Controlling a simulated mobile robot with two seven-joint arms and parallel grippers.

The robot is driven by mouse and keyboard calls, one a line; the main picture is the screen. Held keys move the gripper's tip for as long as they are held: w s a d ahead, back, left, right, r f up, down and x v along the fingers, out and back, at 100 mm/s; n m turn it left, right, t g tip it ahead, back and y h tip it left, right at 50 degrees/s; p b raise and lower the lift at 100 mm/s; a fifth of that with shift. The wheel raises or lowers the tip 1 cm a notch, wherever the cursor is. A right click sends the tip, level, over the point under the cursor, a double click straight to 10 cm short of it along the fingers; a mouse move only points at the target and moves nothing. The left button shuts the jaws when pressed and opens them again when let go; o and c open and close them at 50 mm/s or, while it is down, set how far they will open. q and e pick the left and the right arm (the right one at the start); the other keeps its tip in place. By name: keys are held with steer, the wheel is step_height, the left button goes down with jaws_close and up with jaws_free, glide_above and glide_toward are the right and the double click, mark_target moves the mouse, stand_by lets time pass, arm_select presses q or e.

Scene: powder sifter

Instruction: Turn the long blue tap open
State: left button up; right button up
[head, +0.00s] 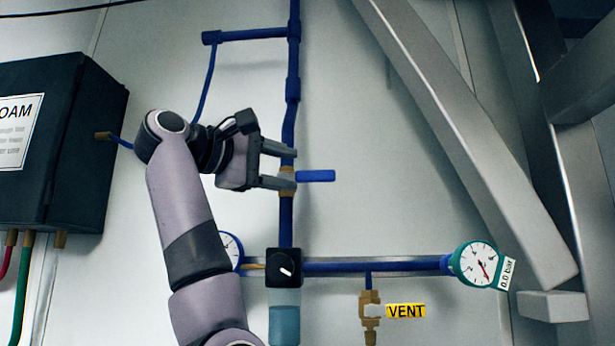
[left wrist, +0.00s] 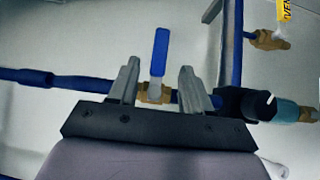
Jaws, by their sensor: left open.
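The long blue tap handle (head: 316,176) sticks out to the right from a brass valve body (head: 287,186) on the vertical blue pipe (head: 286,222), square to the pipe. My left gripper (head: 292,168) is open at the valve, its two fingers pointing right, one above the other. In the left wrist view the blue handle (left wrist: 160,52) stands between the two open fingers (left wrist: 160,80), apart from both, with the brass body (left wrist: 155,92) just behind. I cannot tell whether the fingers touch the pipe. My right gripper is not in view.
Below are a black knob (head: 284,268), a horizontal blue pipe (head: 385,266), a gauge (head: 476,264) and a brass vent valve (head: 370,310) with a yellow VENT label (head: 405,311). A dark box (head: 70,150) hangs at the left. A grey beam (head: 470,130) slants at the right.

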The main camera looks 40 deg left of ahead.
mark_target(313, 175)
arm_select(q)
steer(key=p+x, duration=0.1)
steer(key=x, duration=0.4)
steer(key=shift+w+d+r+p, duration=0.1)
steer(key=shift+p, duration=0.3)
steer(key=shift+w+d, duration=0.15)
steer(key=shift+w, duration=0.5)
jaws_close()
